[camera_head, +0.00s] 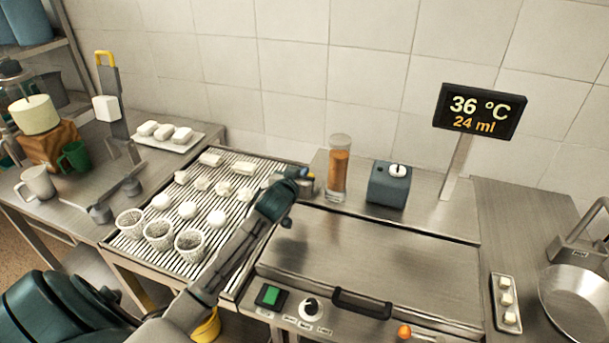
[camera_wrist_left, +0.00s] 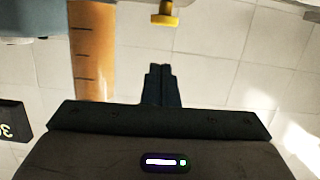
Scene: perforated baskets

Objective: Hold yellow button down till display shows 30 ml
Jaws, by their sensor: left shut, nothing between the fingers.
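The display (camera_head: 480,112) on a post at the right back reads 36 °C and, in orange, 24 ml. A yellow button (camera_wrist_left: 165,19) on a short stem shows at the top of the left wrist view, which is upside down. In the head view I cannot make it out. My left gripper (camera_wrist_left: 161,70) is shut and empty, with a visible gap between its fingertips and the button in the wrist picture. In the head view the left gripper (camera_head: 302,174) is beside a clear cylinder (camera_head: 338,168) of orange-brown liquid, which also shows in the wrist view (camera_wrist_left: 92,50). My right gripper is not in view.
A closed steel lid (camera_head: 370,262) lies in front. White pieces and perforated baskets (camera_head: 159,235) stand on the slatted rack at left. A steel pan (camera_head: 575,300) is at far right.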

